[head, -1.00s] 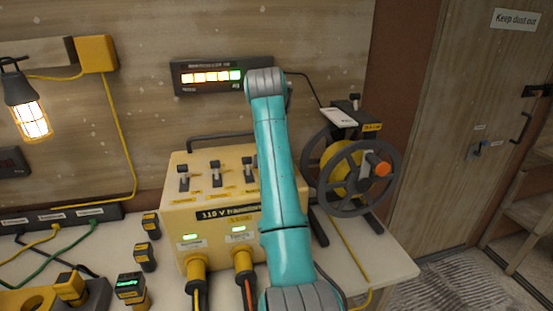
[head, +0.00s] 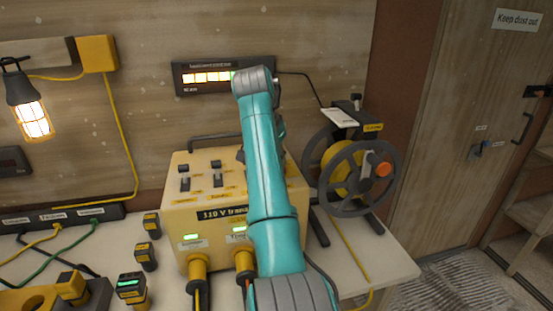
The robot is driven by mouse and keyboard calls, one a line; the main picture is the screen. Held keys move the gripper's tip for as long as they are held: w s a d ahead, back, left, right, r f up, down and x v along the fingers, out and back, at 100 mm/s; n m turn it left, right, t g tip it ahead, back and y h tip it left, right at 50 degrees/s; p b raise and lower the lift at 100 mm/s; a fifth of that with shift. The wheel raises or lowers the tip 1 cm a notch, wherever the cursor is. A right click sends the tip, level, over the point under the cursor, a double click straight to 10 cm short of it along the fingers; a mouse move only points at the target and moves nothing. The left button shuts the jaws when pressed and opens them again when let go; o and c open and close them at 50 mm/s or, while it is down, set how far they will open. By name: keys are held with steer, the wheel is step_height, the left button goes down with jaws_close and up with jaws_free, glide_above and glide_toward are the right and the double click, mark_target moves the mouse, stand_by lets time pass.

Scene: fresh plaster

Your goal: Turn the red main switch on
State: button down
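The yellow 110 V transformer box (head: 178,215) stands on the bench, partly behind my teal arm. Two black toggle switches show on its upper face, a left one (head: 184,178) and a right one (head: 215,176). My arm covers the face to the right of them. I see no red main switch in this view; it may be hidden behind my arm. My gripper is not in view, because the arm links hide it. Two green lights glow on the box front, above two plugged-in yellow connectors, a left one (head: 198,266) and a right one (head: 244,260).
A wall display with an orange bar (head: 207,78) hangs above the box. A cable reel (head: 345,178) stands close to its right. A lit work lamp (head: 32,118) hangs at left. Small yellow-black blocks and a green-lit device (head: 131,284) lie on the bench, left of the box.

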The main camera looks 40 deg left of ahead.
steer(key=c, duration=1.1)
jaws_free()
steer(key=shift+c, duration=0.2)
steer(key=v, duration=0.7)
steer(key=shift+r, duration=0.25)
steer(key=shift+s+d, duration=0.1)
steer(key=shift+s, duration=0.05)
